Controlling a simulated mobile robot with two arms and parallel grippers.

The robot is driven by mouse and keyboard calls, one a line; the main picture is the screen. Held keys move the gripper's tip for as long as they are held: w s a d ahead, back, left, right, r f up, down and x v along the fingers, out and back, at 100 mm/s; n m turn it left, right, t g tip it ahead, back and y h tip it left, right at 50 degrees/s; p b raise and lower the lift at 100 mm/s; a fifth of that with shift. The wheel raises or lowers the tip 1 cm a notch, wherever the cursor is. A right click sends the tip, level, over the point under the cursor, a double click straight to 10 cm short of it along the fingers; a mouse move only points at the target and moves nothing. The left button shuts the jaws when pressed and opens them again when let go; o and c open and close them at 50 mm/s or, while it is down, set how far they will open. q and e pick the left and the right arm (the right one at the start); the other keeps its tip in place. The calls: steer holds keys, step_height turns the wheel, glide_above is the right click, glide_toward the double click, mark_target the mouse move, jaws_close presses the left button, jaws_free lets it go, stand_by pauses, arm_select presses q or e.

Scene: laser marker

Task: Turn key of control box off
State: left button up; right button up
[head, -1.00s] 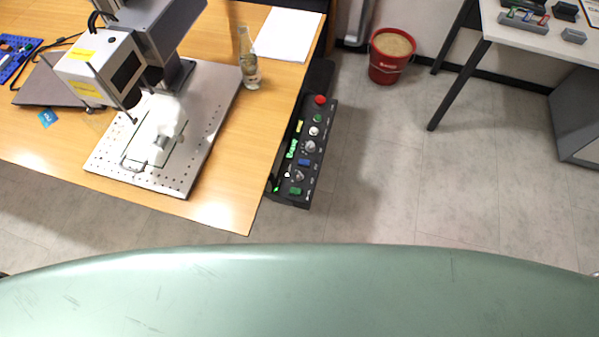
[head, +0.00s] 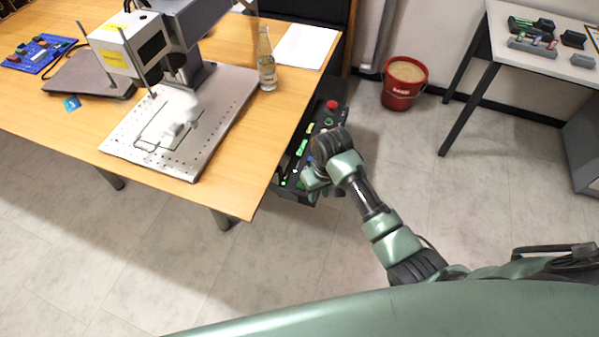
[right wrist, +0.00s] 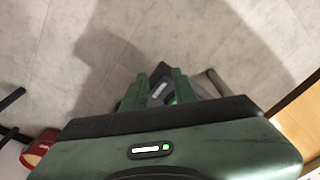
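The black control box (head: 335,115) hangs beside the right end of the wooden desk in the head view. It has a red mushroom button (head: 332,105), green and blue buttons and lit green displays. My right gripper (head: 311,186) is over the near end of its panel, and my wrist covers much of the panel. I cannot make out the key; that part is hidden. In the right wrist view, the fingers (right wrist: 162,88) stand apart, with part of the dark panel and a green light between them. Contact cannot be told. My left gripper is not in view.
The wooden desk (head: 235,190) carries a laser marker (head: 135,45) with a metal base plate, a glass bottle (head: 266,60) and white paper. A red bucket (head: 404,85) stands on the floor behind the box. A grey table (head: 510,50) is at right. The floor between is clear.

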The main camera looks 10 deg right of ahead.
steer(key=shift+g, duration=0.5)
steer(key=w+r, duration=0.2)
steer(key=w, duration=0.1)
steer(key=w+r, duration=0.5)
steer(key=w, duration=0.1)
steer(key=shift+w+a+r, duration=0.25)
steer(key=shift+a, duration=0.05)
steer(key=shift+w+f+b, duration=0.1)
steer(key=shift+f+b, duration=0.35)
steer(key=shift+f, duration=3.35)
jaws_close()
